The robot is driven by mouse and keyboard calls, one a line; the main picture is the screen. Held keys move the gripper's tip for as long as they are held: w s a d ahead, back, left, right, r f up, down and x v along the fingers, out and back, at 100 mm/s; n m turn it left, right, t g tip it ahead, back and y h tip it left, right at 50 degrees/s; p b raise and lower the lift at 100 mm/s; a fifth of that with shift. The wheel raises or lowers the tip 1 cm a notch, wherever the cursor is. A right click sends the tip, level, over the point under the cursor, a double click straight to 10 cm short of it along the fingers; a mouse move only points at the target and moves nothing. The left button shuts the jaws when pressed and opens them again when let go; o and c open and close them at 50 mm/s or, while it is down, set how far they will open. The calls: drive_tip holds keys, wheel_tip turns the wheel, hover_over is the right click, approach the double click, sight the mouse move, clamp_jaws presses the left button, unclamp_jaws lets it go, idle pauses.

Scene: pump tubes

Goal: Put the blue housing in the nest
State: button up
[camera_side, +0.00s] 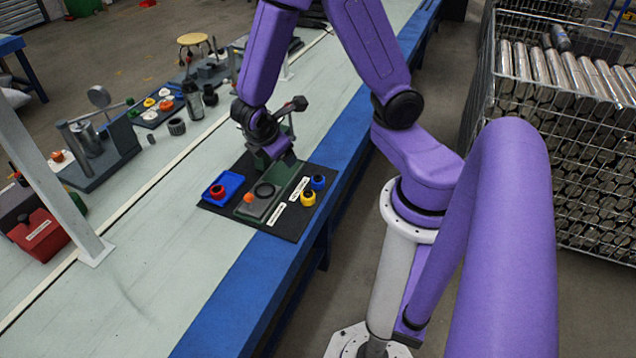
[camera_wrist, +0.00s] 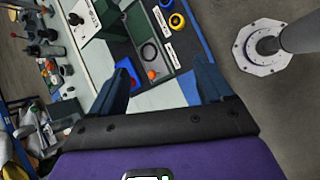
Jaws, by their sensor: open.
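The blue housing (camera_side: 318,181) stands on the right side of the black mat, just behind the yellow housing (camera_side: 308,198). In the wrist view the blue housing (camera_wrist: 166,3) is at the top edge, partly cut off. The nest appears to be the dark round ring (camera_side: 264,190) on the green fixture; it also shows in the wrist view (camera_wrist: 149,51). My gripper (camera_wrist: 161,66) is open and empty, its fingers wide apart. In the side view my gripper (camera_side: 280,150) is above the back of the fixture, apart from the blue housing; its fingertips are hard to make out.
A blue tray (camera_side: 208,197) with a red housing (camera_side: 217,191) sits left of the fixture. An orange knob (camera_side: 249,198) is beside the ring. A green upright part stands at the fixture's back. The bench front is clear. A wire cage (camera_side: 560,130) stands at right.

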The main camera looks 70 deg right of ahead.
drive_tip(key=w+d+f+n+h, duration=0.2)
drive_tip(key=w+d+f, duration=0.2)
drive_tip(key=d+f, duration=0.35)
drive_tip(key=n+g, duration=0.1)
drive_tip(key=n, duration=0.2)
approach(318, 177)
drive_tip(key=d+f, duration=0.1)
drive_tip(key=w+d+f, duration=0.1)
drive_tip(key=d, duration=0.1)
drive_tip(key=shift+s+a+f+x, duration=0.1)
drive_tip(key=shift+s+x, duration=0.05)
drive_tip(key=shift+x, duration=0.7)
drive_tip(key=shift+s+a+f+x, duration=0.1)
drive_tip(key=shift+s+x, duration=0.05)
drive_tip(key=shift+x, duration=0.65)
drive_tip(key=shift+s+a+f+x, duration=0.1)
drive_tip(key=shift+x, duration=0.75)
drive_tip(key=c, duration=1.2)
